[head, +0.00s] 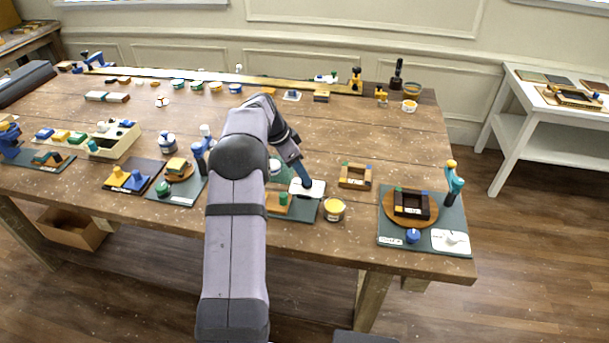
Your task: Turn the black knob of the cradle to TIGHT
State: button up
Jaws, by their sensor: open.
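My gripper (305,184) points down over a white plate (318,189) on a dark green base (302,212), just right of my arm. Its fingertips are small and dark here. The black knob does not show clearly; my gripper covers the middle of the white plate, where a knob could be hidden. An orange-brown wooden block (276,207) with a small green piece on top stands on the same base, left of the plate, partly behind my arm. I cannot tell for sure which part is the cradle. I see nothing held in my gripper.
A yellow-topped tin (333,210) stands close right of the base. A wooden frame (355,176) lies behind it. Further right is a base with a dark frame (411,204), a blue knob (413,236) and a teal clamp (453,184). A blue clamp (200,157) stands left of my arm.

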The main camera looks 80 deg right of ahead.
jog(key=shift+p+x, duration=0.7)
jog(key=shift+x, duration=1.3)
